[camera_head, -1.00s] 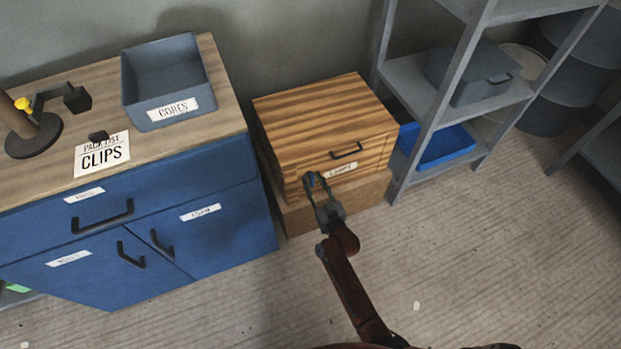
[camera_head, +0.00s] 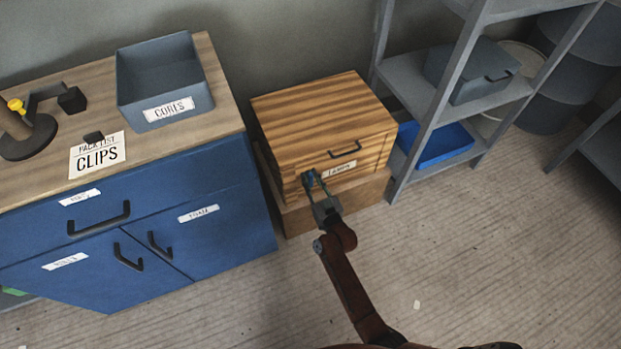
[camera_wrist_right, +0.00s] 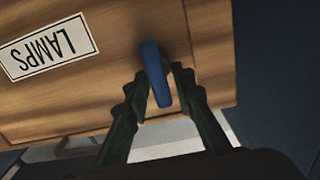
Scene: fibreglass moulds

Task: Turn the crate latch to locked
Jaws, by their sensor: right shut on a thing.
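The wooden crate (camera_head: 325,115) stands closed on a lower wooden base, with a black handle and a LAMPS label (camera_head: 339,169) on its front. The crate front also shows in the right wrist view (camera_wrist_right: 110,80). The blue latch (camera_wrist_right: 156,74) is on the crate front beside the label; in the wrist view its long side runs nearly along the line between my fingers. My right gripper (camera_head: 312,183) is at the latch, with its fingertips (camera_wrist_right: 158,88) on either side, shut on it. In the head view the fingers hide most of the latch. My left gripper is not in view.
A blue cabinet (camera_head: 205,225) with a grey CORES bin (camera_head: 165,112) on top stands left of the crate. A grey shelf rack (camera_head: 440,110) with a blue tray (camera_head: 445,146) stands close on the right.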

